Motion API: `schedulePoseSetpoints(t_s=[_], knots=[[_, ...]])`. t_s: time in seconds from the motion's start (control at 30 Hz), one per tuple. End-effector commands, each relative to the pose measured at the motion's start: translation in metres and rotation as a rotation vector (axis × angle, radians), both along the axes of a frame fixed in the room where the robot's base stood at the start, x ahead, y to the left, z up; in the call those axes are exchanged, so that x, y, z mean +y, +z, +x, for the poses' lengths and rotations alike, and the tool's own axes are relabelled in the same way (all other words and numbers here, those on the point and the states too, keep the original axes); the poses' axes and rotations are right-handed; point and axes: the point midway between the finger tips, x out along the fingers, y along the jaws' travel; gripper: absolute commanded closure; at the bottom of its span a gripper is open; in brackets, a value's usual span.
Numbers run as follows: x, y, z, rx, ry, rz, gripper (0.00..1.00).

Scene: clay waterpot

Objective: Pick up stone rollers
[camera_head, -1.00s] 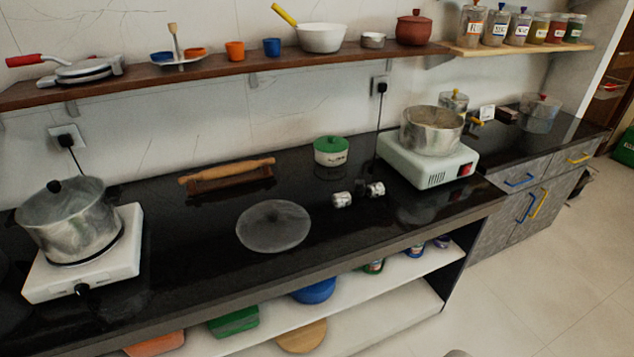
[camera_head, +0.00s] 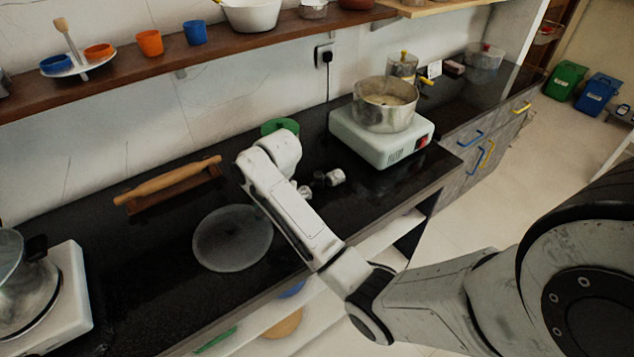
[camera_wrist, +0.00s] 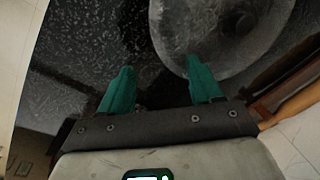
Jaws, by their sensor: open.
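Two small pale, rounded pieces, most likely the stone rollers (camera_head: 335,177), lie on the black counter right of my arm; the left one is partly covered by the arm. A dark piece sits between them. My gripper (camera_wrist: 160,78) has two green fingers spread apart with nothing clearly held between them. I cannot make out the rollers in the wrist view.
A round translucent lid (camera_head: 232,238) lies left of my arm; it also shows in the wrist view (camera_wrist: 185,35). A wooden rolling pin (camera_head: 168,180) rests behind it. A green-lidded pot (camera_head: 280,126) is behind my arm. A stove (camera_head: 380,143) with a metal pot (camera_head: 385,110) stands right.

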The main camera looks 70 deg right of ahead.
Motion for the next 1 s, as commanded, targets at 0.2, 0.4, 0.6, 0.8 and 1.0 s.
schedulePoseSetpoints(t_s=[0.2,0.4,0.6,0.8,1.0], knots=[[-0.127,0.044,-0.023,0.11,-0.431,0.017,0.36],[-0.176,0.062,-0.048,0.162,-0.623,0.019,0.36],[-0.182,0.041,-0.052,0.172,-0.65,0.021,0.36],[-0.181,0.014,-0.052,0.17,-0.649,0.019,0.36],[-0.18,0.002,-0.051,0.169,-0.648,0.02,0.36]])
